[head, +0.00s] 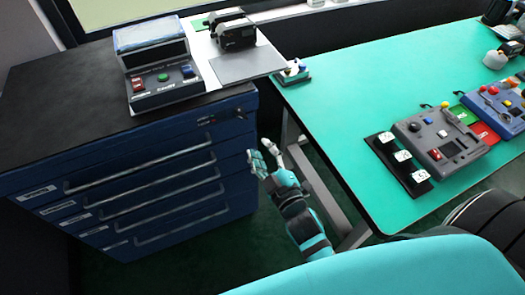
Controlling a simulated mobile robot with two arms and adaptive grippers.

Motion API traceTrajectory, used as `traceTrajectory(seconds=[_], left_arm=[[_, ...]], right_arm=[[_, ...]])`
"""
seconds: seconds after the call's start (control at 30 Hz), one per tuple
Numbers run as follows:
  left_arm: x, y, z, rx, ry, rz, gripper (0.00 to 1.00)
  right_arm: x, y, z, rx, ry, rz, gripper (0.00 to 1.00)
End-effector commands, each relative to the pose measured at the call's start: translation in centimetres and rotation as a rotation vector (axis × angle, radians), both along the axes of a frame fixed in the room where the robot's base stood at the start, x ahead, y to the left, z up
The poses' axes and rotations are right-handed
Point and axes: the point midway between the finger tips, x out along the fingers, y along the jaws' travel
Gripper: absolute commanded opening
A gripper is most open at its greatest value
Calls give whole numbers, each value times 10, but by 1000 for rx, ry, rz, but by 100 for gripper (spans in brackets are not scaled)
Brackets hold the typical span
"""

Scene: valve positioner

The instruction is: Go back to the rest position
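My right gripper (268,158) hangs in the gap between the blue drawer cabinet (150,195) and the turquoise table (370,75). Its fingers look spread apart, and nothing shows between them. It is below the level of both tops and seems apart from them. My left gripper is not in view.
A control box with coloured buttons (163,88) and a black device (233,33) stand on the cabinet. The table carries a small button box (293,72), a grey control panel (440,136), a black strip with white labels (398,163) and another panel (498,105). The table's middle is clear.

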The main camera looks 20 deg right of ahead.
Motion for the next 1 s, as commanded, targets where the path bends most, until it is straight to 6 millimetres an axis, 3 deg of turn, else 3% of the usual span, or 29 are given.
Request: traceTrajectory(seconds=[0.37, 0.47, 0.57, 0.77, 0.87, 1.0], left_arm=[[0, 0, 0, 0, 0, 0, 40], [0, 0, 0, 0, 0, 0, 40], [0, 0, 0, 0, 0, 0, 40], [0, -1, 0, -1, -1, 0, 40], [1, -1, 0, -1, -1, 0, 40], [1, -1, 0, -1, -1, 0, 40]], right_arm=[[0, 0, -1, 1, 1, 0, 31], [0, 2, -15, 15, 31, 5, 31], [-2, 8, -57, 54, 118, 17, 31], [-36, 20, -197, 184, 429, 22, 31], [-69, 21, -267, 244, 598, 0, 31], [-132, 13, -354, 317, 831, -61, 31]])
